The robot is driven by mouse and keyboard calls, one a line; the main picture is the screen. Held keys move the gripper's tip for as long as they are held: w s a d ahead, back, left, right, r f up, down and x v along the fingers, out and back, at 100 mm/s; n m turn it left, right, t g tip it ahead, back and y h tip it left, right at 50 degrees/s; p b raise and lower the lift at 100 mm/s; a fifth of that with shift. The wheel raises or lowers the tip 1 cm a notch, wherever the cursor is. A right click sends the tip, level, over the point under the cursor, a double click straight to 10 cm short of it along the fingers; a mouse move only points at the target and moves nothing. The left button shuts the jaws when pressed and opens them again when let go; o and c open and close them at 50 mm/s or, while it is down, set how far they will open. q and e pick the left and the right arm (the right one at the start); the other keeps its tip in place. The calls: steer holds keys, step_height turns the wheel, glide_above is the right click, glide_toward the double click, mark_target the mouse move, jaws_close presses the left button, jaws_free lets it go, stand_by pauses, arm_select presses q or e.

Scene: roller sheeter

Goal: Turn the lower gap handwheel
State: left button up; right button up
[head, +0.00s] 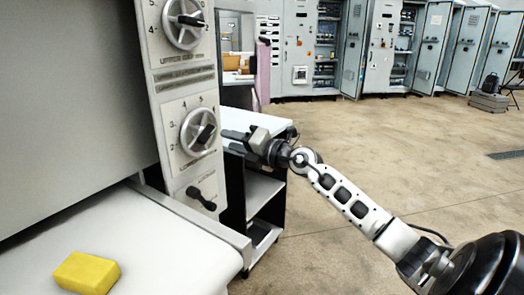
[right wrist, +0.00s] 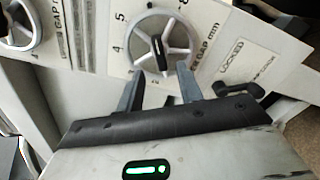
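The lower gap handwheel (head: 194,122) is a silver spoked wheel with a black grip across it, on a white dial plate numbered around its rim. It also shows at the top centre of the right wrist view (right wrist: 152,27). My right gripper (head: 229,141) is just to the right of the wheel in the head view. In the right wrist view its two dark fingers (right wrist: 161,76) are apart with nothing between them, just below the wheel's rim. Whether a fingertip touches the wheel cannot be told. My left gripper is not in view.
The upper gap handwheel (head: 181,22) is above on the same panel. A black lever (head: 201,198) is below, by the lock label. A yellow block (head: 87,273) lies on the white bed (head: 165,250). A shelved cart (head: 264,188) stands behind my gripper; open floor lies to the right.

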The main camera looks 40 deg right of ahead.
steer(key=b+v, duration=0.1)
steer(key=v, duration=0.8)
steer(key=shift+b, duration=0.3)
steer(key=shift+a, duration=0.1)
